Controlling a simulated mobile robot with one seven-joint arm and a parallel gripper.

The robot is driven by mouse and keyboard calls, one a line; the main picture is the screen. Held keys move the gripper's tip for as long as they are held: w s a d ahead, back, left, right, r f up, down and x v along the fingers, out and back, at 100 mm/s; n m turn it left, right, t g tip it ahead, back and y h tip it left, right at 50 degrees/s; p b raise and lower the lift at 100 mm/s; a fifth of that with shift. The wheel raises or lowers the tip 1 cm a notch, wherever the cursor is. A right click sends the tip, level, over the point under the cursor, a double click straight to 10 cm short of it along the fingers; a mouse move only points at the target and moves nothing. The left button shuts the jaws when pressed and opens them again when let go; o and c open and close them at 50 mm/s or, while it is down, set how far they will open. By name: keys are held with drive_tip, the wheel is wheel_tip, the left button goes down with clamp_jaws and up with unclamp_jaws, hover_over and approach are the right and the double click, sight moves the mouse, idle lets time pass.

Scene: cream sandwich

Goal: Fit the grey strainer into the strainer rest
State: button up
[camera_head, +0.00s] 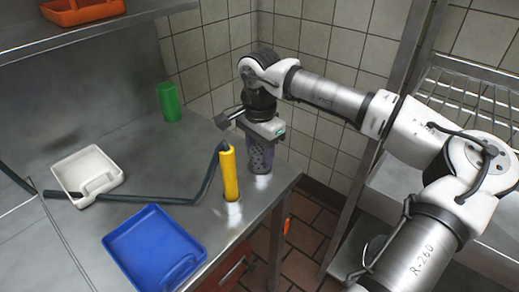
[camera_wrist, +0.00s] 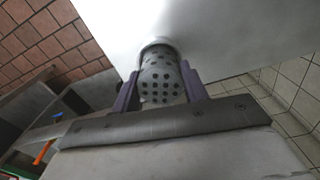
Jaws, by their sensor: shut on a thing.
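The grey strainer (camera_wrist: 162,82) is a perforated cylinder held between the two purple fingers of my gripper (camera_wrist: 160,76). In the head view my gripper (camera_head: 261,160) points down near the right corner of the steel counter, and the strainer's dotted wall (camera_head: 256,158) shows beside a finger. In the wrist view the strainer's far end meets a round pale rim (camera_wrist: 156,43) at the counter surface, which looks like the strainer rest. How deep the strainer sits in it cannot be told. In the head view the fingers hide most of this place.
A yellow upright handle (camera_head: 230,176) with a dark bent hose stands just left of my gripper. A blue tray (camera_head: 150,240), a white tray (camera_head: 88,172) and a green cup (camera_head: 169,102) are on the counter (camera_head: 140,150). The counter's edge is close on the right.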

sight(260, 149)
drive_tip(key=shift+f, duration=0.1)
drive_tip(key=shift+f, duration=0.15)
drive_tip(key=o, duration=1)
drive_tip(key=shift+r, duration=0.25)
wheel_tip(260, 149, up, 12)
drive_tip(key=shift+r+b, duration=0.1)
drive_tip(key=shift+b, duration=0.35)
